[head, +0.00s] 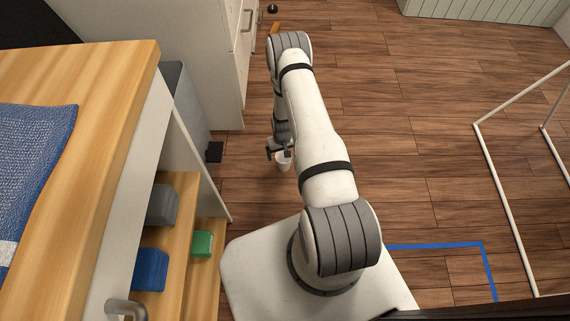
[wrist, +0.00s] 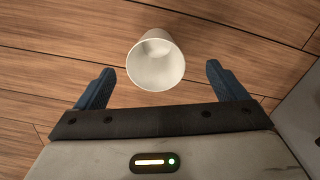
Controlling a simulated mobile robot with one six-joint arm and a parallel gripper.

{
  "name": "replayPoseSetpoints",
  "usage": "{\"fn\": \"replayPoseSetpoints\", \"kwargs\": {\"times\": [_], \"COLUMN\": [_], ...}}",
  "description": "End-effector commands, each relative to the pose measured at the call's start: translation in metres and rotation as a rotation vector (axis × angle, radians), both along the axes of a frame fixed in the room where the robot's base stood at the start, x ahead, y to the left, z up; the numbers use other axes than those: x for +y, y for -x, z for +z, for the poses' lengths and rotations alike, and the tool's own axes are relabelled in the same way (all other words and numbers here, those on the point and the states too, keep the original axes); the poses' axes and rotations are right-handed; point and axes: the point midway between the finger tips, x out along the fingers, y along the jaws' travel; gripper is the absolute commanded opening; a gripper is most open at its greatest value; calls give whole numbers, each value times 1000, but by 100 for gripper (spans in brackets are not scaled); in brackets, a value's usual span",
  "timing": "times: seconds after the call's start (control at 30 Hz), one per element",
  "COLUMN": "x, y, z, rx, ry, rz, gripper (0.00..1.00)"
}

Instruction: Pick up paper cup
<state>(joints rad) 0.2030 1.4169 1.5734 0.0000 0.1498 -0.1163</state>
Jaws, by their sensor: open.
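A white paper cup (wrist: 156,66) is on the wooden floor in the wrist view, with its open rim facing the camera. It lies between and slightly beyond the two blue-grey fingertips of my gripper (wrist: 160,82). The fingers are spread wide, with a visible gap on each side of the cup. In the head view the cup (head: 284,163) shows small beside my gripper (head: 277,150), partly hidden by my arm. I cannot tell from these views how high the gripper is above the floor.
A pale cabinet (head: 235,50) and a grey bin (head: 187,105) stand left of the arm. Wooden shelves hold a blue box (head: 150,270), a grey box (head: 162,205) and a green box (head: 202,244). A white frame (head: 505,200) stands at right. Floor between is clear.

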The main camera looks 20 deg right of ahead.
Motion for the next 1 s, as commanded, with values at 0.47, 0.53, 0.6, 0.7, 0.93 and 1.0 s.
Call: {"fn": "replayPoseSetpoints", "kwargs": {"times": [0.47, 0.53, 0.6, 0.7, 0.93, 1.0], "x": [-6, -6, -6, -6, -6, -5], "y": [-3, -3, -3, -3, -3, -3], "z": [-60, -69, -74, -74, -73, -73], "rx": [3, 2, 2, 2, 2, 2], "ry": [0, 0, 0, 0, 0, 0], "rz": [0, 1, 1, 1, 1, 1], "gripper": [92, 92, 92, 92, 84, 78]}}
